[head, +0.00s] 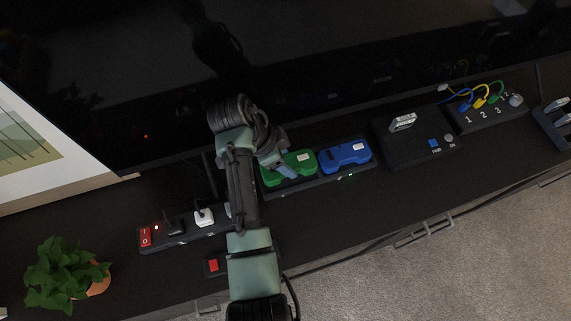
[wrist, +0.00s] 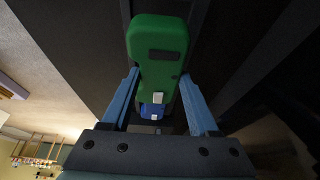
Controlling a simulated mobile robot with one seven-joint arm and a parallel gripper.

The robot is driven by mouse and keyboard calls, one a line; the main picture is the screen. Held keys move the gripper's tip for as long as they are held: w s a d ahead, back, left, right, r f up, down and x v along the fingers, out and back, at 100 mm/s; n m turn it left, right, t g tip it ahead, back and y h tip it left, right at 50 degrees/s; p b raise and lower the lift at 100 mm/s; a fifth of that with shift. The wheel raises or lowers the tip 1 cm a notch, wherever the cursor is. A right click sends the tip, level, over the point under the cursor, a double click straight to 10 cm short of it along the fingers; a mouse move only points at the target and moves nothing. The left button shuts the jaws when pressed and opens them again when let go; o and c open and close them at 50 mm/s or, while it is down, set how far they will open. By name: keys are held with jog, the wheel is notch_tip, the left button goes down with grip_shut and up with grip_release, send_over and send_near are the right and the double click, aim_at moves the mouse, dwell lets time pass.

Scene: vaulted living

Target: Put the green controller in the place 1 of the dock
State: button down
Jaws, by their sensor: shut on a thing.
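The green controller (head: 300,160) is at the left end of the black dock (head: 330,182), beside the blue controller (head: 345,155), which sits in the dock's right part. My gripper (head: 284,168) is at the green controller, its blue fingers shut on it. In the wrist view the green controller (wrist: 158,50) lies between the two fingers of my gripper (wrist: 160,78), with the blue controller (wrist: 152,110) behind it. My gripper covers part of the green controller and the dock's left end. I cannot tell whether the green controller rests fully on the dock.
A power strip (head: 190,239) with plugs lies left of my arm, and a red-button box (head: 213,265) in front. A black box (head: 408,150) and a numbered cable box (head: 485,115) stand right. A plant (head: 65,272) is at left. The TV screen (head: 300,60) rises behind.

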jog(key=shift+f, duration=1.45)
jog(key=shift+f, duration=0.1)
jog(key=shift+c, duration=0.7)
grip_release()
jog(key=v, duration=1.2)
jog(key=shift+p, duration=0.4)
